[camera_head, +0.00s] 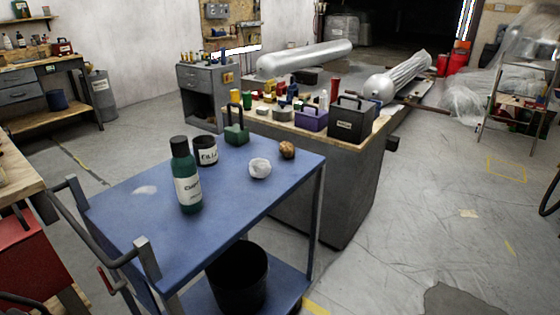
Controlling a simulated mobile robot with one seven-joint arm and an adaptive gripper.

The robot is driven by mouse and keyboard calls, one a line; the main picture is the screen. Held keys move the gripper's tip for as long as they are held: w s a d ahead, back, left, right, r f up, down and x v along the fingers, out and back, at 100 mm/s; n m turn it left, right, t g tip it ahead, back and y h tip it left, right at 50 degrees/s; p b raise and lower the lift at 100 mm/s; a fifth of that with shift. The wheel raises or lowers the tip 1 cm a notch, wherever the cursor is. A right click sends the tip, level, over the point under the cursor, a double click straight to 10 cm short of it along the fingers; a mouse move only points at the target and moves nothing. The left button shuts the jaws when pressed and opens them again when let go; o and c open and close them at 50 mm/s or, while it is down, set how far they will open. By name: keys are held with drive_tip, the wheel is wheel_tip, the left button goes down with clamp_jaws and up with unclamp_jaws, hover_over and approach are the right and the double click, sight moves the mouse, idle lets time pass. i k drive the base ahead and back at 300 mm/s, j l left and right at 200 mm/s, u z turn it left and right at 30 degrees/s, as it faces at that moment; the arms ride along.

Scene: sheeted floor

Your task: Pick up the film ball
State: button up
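A white, crumpled ball (260,168), which looks like the film ball, lies on the blue top of a cart (240,205), right of its middle. A smaller brown ball (287,150) lies just behind it to the right, near the cart's far right corner. The two balls are apart. My gripper is not in view.
On the cart stand a dark green bottle (188,190), a black labelled can (206,151) and a green object with a handle (236,135). A bench (352,150) with tool boxes stands close behind. The cart has a raised handle (110,245) at left. Floor at right is mostly clear.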

sight(260, 168)
drive_tip(key=i+l, duration=0.1)
drive_tip(key=l, duration=0.25)
drive_tip(key=i+l, duration=0.15)
drive_tip(key=l, duration=0.2)
drive_tip(key=i+l, duration=0.1)
drive_tip(key=l, duration=0.3)
drive_tip(key=i+l, duration=0.15)
drive_tip(key=l, duration=0.2)
drive_tip(key=i+l, duration=0.1)
drive_tip(key=l, duration=0.25)
drive_tip(key=i+l, duration=0.15)
drive_tip(key=l, duration=0.2)
drive_tip(key=u, duration=0.05)
